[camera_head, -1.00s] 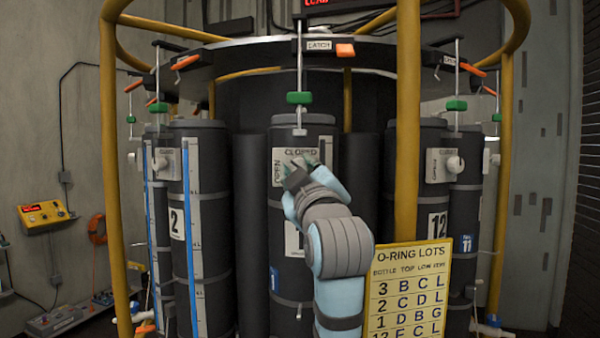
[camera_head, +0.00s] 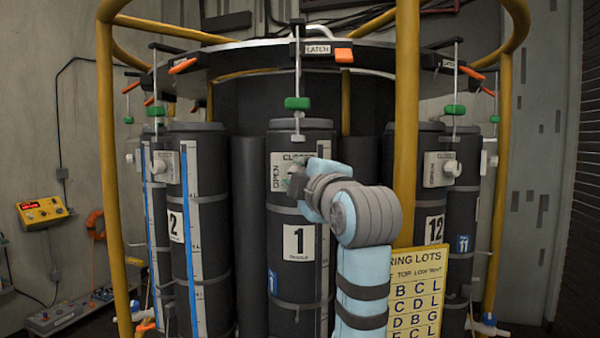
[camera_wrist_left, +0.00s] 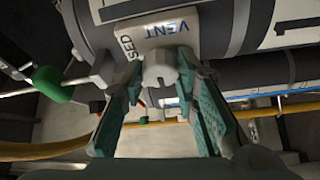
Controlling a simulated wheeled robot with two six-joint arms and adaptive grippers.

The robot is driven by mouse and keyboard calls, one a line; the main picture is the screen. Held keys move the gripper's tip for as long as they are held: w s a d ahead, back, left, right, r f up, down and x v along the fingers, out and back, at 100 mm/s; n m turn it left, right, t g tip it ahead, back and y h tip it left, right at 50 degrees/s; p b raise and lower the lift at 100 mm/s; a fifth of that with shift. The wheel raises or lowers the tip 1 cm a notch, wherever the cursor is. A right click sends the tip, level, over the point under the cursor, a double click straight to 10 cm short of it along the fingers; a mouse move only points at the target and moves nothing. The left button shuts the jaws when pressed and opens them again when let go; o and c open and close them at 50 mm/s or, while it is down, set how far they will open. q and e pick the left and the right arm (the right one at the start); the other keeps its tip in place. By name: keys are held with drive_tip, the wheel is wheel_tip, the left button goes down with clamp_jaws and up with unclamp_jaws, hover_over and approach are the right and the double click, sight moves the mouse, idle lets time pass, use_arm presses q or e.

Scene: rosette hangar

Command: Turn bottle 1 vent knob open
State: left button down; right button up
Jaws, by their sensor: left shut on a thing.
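Bottle 1 (camera_head: 300,270) is a dark upright cylinder in the middle of the head view, with a white "1" label. Its vent plate (camera_head: 279,174) near the top reads OPEN on the left side and CLOSED along the top. My left gripper (camera_head: 297,182) is at this plate and hides the knob in the head view. In the left wrist view, the white vent knob (camera_wrist_left: 160,68) sits between the two teal fingertips of my left gripper (camera_wrist_left: 158,80), which is shut on it. The knob's pointing direction is hard to tell. My right gripper is not in view.
Bottle 2 (camera_head: 187,270) stands left and bottle 12 (camera_head: 432,200) right.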

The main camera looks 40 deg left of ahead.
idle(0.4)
use_arm(q)
drive_tip(key=c, duration=1.2)
unclamp_jaws()
drive_tip(key=shift+c, duration=0.2)
drive_tip(key=v, duration=0.7)
drive_tip(key=shift+s+d, duration=0.15)
drive_tip(key=shift+d, duration=0.25)
